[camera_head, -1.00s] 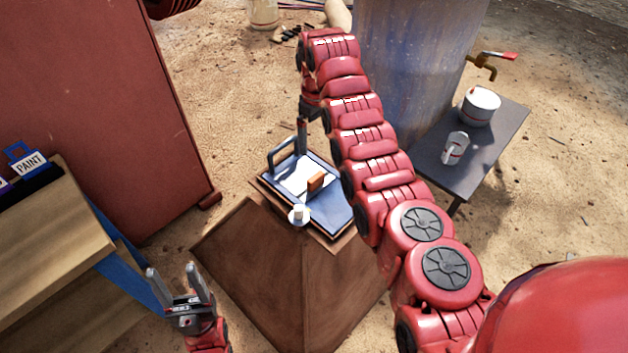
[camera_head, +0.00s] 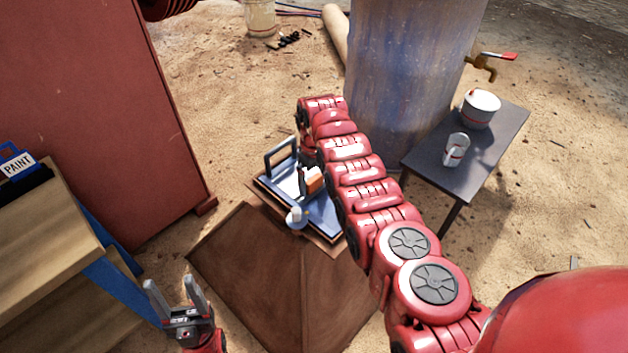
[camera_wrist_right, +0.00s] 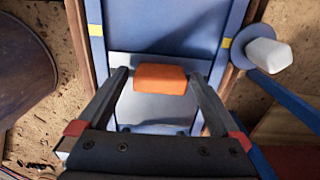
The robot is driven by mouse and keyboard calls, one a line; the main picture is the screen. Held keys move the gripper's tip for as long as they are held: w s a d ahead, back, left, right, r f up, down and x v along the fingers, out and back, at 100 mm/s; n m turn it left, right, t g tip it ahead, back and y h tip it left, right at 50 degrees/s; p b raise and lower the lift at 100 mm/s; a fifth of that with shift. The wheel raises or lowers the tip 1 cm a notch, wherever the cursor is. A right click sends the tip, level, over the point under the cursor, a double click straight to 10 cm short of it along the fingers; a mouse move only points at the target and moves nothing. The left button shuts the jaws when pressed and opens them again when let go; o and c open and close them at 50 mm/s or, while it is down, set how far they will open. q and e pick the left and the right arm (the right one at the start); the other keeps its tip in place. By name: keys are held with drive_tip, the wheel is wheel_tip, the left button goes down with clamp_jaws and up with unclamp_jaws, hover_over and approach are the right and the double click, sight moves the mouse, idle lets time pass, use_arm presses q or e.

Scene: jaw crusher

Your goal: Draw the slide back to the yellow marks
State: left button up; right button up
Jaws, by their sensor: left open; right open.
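The slide is a pale plate (camera_wrist_right: 125,65) in a blue tray (camera_wrist_right: 165,28), with an orange block (camera_wrist_right: 165,78) standing on it. In the right wrist view, yellow marks (camera_wrist_right: 96,30) (camera_wrist_right: 225,43) sit on both side rails, slightly above the plate's upper edge. The orange block (camera_head: 315,180) also shows in the head view. My right gripper (camera_wrist_right: 160,85) is open, with one finger on each side of the block; gaps show beside it. In the head view the arm partly hides this gripper. My left gripper (camera_head: 173,282) is open and empty at lower left.
A white knob (camera_wrist_right: 268,53) sits beside the right rail. The brown hopper (camera_head: 250,270) is below the tray. A wooden bench (camera_head: 40,240) is left; a dark table (camera_head: 480,165) with white containers is right.

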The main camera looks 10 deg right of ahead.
clamp_jaws()
idle(0.5)
